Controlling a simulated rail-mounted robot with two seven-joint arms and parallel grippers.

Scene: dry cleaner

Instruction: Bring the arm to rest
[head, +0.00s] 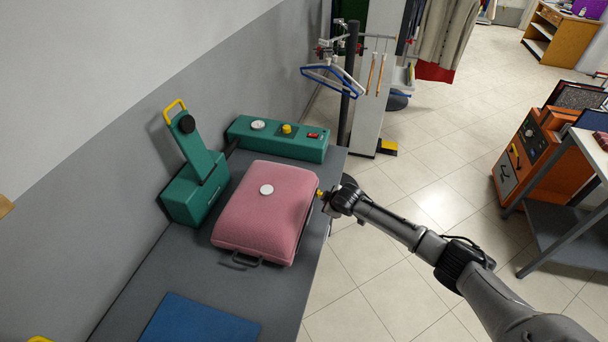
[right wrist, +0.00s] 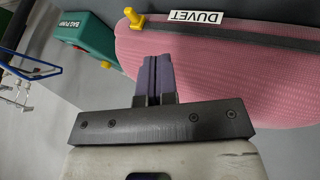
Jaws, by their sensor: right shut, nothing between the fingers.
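My right arm comes in from the right in the head view and ends at the right gripper (head: 326,204), beside the right edge of a pink duvet bag (head: 266,212). The gripper's purple fingers (right wrist: 157,76) are together and empty in the right wrist view. The pink bag (right wrist: 215,72) lies just beyond the fingertips; whether they touch it I cannot tell. A yellow pull (right wrist: 133,17) sits at the end of its dark seam, beside a white DUVET label (right wrist: 195,17). My left gripper is not in view.
The bag lies on a grey table (head: 130,290) with a blue sheet (head: 195,322), a green lever device (head: 196,185) and a green bag pump box (head: 278,140). A rack post with hangers (head: 335,80) stands behind. Tiled floor is open right of the table; an orange cabinet (head: 535,150) stands farther right.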

